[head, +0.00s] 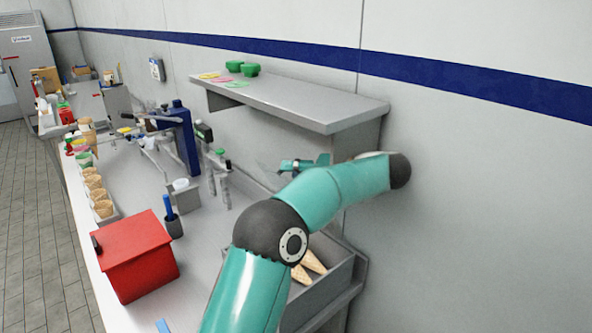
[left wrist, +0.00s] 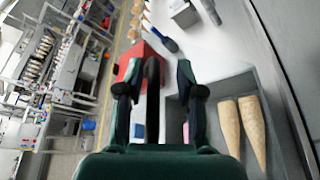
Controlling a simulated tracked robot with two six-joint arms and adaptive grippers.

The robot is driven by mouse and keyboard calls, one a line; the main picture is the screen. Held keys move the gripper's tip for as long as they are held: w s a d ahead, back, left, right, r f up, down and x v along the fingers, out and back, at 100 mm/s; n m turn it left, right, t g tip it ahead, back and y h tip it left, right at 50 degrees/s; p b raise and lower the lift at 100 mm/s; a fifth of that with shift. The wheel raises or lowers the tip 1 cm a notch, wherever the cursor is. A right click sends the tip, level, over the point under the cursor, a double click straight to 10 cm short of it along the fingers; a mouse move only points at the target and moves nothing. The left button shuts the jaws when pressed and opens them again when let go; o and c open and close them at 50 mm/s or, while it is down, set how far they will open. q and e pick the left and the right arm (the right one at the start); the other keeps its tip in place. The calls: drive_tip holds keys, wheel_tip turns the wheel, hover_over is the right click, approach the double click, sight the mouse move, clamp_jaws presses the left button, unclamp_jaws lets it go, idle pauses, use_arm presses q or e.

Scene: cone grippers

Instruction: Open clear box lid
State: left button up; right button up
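I cannot make out a clear box or its lid for certain in either view. A grey open-topped bin (head: 335,287) with cones (head: 312,262) inside stands under my left arm, which hides much of it. The bin (left wrist: 232,88) and two cones (left wrist: 240,130) also show at the right of the left wrist view. My left gripper (head: 303,164) is above the far part of the bin, below the wall shelf. In the left wrist view its dark fingers (left wrist: 155,75) are spread, with nothing seen held between them. My right gripper is out of view.
A red box (head: 138,258) stands on the white counter left of my arm. A dark cup with a blue-handled tool (head: 173,225) and a blue dispenser stand (head: 185,140) are behind it. A grey shelf (head: 300,105) juts from the wall above. Some counter around the red box is clear.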

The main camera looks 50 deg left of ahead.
use_arm(q)
drive_tip(key=shift+s+r, duration=0.15)
drive_tip(key=v, duration=0.7)
drive_tip(key=shift+d, duration=0.2)
idle(0.4)
